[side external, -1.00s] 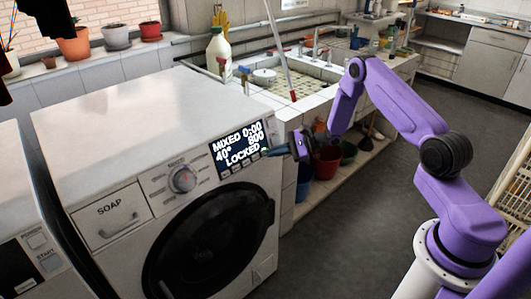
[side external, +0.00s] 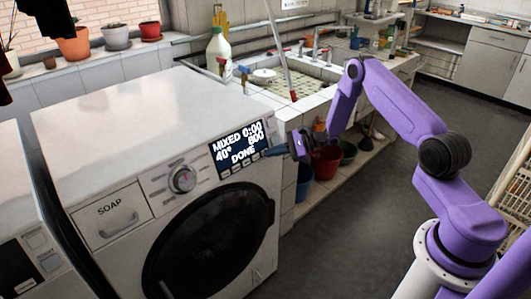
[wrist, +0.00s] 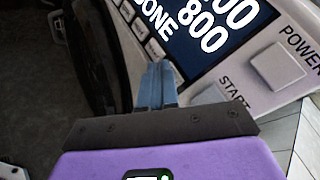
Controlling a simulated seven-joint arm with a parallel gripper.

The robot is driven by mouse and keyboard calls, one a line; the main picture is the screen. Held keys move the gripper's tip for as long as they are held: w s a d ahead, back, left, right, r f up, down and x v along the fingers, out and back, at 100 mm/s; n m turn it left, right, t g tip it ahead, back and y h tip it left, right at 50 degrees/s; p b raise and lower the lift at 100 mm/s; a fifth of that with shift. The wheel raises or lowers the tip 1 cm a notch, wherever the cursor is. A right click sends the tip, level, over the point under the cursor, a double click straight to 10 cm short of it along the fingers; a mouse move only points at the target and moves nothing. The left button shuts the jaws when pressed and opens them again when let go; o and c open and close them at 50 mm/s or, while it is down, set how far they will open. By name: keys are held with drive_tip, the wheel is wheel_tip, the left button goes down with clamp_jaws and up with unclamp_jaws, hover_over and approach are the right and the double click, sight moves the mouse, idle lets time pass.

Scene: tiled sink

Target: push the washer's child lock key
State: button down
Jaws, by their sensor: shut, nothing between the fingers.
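The washer (side external: 120,120) is white, with a dark round door. Its dark display (side external: 237,149) reads MIXED, 0:00, 40°, 800 and DONE; part of it shows in the wrist view (wrist: 205,28). A row of small keys (side external: 238,167) runs along the display's lower edge. Several of these keys show in the wrist view (wrist: 139,27), but their labels are not readable, so I cannot tell which is the child lock key. My gripper (side external: 267,153) is shut and empty, its blue fingertips (wrist: 159,66) close to the right end of the row. Contact cannot be told.
The power key (wrist: 277,66) and start key (wrist: 217,94) lie right of the fingers in the wrist view. A program dial (side external: 182,179) and soap drawer (side external: 109,213) are further left. A tiled sink (side external: 300,85) and buckets (side external: 325,159) stand behind my gripper.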

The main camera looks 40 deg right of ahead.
drive_tip(key=shift+s+r, duration=0.15)
drive_tip(key=shift+s, duration=0.3)
drive_tip(key=s+r, duration=0.2)
drive_tip(key=s, duration=0.3)
drive_tip(key=shift+s, duration=0.35)
